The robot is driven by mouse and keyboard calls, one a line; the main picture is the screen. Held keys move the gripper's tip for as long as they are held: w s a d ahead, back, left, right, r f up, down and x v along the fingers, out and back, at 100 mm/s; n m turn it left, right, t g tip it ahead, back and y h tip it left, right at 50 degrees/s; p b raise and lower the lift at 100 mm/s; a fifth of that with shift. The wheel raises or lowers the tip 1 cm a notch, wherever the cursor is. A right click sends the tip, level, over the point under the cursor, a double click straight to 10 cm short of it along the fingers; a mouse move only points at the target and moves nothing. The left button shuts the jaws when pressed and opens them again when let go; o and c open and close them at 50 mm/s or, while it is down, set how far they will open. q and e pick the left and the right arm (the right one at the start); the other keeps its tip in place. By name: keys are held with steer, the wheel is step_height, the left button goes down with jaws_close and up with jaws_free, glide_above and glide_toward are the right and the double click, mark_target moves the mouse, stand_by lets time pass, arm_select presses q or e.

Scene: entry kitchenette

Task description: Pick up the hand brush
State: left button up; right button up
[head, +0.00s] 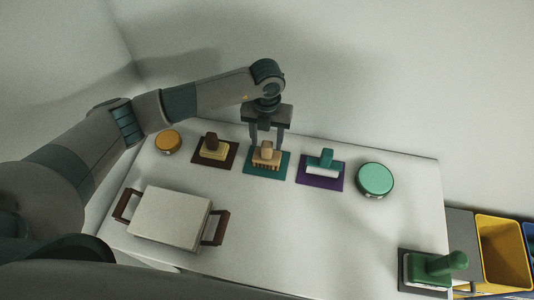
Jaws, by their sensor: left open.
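The hand brush (266,163), light wooden with an upright knob and a comb-like row of bristles, sits on a teal mat (284,170) near the back of the white table. My left gripper (267,143) points down over it, open, with its two fingers apart on either side of the knob's top. I cannot tell whether the fingers touch the knob. Nothing is lifted; the brush rests on the mat. My right gripper is not in view.
A brown-handled tool (214,148) stands left of the brush, a green-handled one (324,162) right. Round orange (168,141) and green (375,179) tins flank them. The table's front middle is clear.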

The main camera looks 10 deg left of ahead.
mark_target(267, 144)
arm_select(q)
steer(key=shift+s+f+p, duration=0.15)
steer(key=shift+f+p, duration=0.35)
steer(key=shift+f, duration=1.05)
jaws_close()
